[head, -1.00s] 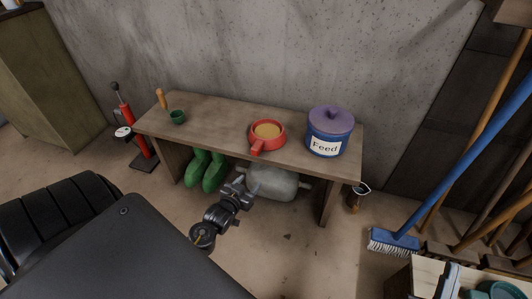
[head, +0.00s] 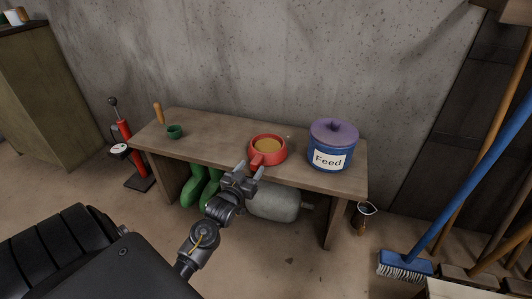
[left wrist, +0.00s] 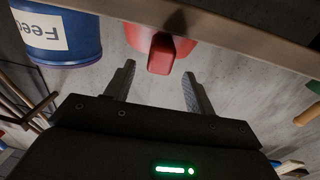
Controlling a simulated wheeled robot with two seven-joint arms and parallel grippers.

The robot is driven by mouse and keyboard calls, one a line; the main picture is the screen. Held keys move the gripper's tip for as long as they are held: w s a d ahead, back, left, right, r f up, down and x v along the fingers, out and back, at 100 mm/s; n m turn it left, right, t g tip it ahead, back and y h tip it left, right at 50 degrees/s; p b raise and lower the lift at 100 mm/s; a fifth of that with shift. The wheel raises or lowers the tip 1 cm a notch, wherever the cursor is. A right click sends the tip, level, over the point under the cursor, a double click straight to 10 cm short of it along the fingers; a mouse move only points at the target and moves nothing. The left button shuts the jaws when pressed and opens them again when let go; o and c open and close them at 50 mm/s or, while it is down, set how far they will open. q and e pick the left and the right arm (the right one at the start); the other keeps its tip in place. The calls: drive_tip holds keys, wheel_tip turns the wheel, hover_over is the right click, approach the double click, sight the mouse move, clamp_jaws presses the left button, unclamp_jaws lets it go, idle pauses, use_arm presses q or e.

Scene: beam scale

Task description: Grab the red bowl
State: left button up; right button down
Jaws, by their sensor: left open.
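The red bowl (head: 267,151) stands upright on the wooden bench (head: 215,143), with a short red handle pointing to the bench's front edge and tan contents inside. My left gripper (head: 250,171) is open and empty, just in front of the bench edge and close to the handle. In the left wrist view the bowl (left wrist: 160,38) and its handle show ahead, between the open fingers (left wrist: 156,90) and beyond their tips, apart from them. My right gripper is not in view.
A blue feed bin (head: 331,148) with a purple lid stands right of the bowl. A blue broom (head: 405,262) leans at right.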

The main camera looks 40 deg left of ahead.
sight(253, 166)
use_arm(q)
drive_tip(key=b+x, duration=0.2)
drive_tip(key=x, duration=0.2)
drive_tip(key=shift+w+f, duration=0.15)
drive_tip(key=shift+w, duration=0.45)
drive_tip(key=shift+c, duration=0.2)
clamp_jaws()
